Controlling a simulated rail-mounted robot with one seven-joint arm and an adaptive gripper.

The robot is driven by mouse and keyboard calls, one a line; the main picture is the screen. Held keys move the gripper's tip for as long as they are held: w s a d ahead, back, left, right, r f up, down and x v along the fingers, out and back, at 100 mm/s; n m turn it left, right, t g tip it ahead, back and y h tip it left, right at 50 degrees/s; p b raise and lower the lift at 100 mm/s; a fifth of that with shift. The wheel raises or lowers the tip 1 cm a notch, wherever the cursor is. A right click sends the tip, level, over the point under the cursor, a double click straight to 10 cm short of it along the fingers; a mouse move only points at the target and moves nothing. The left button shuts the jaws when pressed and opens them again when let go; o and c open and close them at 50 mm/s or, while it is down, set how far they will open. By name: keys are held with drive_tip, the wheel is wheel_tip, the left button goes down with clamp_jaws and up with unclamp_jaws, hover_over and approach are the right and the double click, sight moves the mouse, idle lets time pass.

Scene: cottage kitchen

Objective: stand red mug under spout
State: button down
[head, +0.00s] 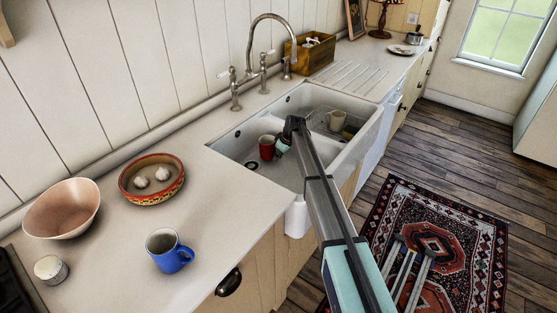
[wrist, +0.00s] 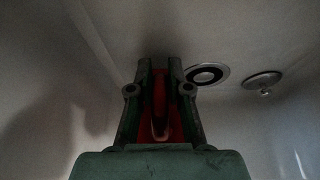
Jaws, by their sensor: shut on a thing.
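The red mug (head: 267,147) is in the near sink basin (head: 226,143), upright as far as it shows. My gripper (head: 284,146) reaches into the basin at the mug's right side and is shut on it. In the wrist view a red part of the mug (wrist: 160,122), likely its handle, shows between the fingers of my gripper (wrist: 160,82); the rest is hidden. The curved metal spout (head: 295,57) of the tap arches over the sink, up and to the right of the mug. Whether the mug touches the basin floor I cannot tell.
A drain (head: 252,165) shows in the near basin floor. A blue mug (head: 168,250), a patterned bowl with garlic (head: 133,196) and a pink bowl (head: 62,211) stand on the left counter. The sink's front wall lies under my arm.

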drive_tip(key=shift+f, duration=1.3)
drive_tip(key=shift+f, duration=0.1)
drive_tip(key=shift+f, duration=0.1)
drive_tip(key=c, duration=1.1)
unclamp_jaws()
drive_tip(key=shift+r+p, duration=0.3)
drive_tip(key=b+v, duration=0.3)
drive_tip(key=v, duration=0.8)
drive_tip(key=shift+d+r, duration=0.25)
drive_tip(key=shift+r, duration=0.1)
drive_tip(key=shift+s, duration=0.15)
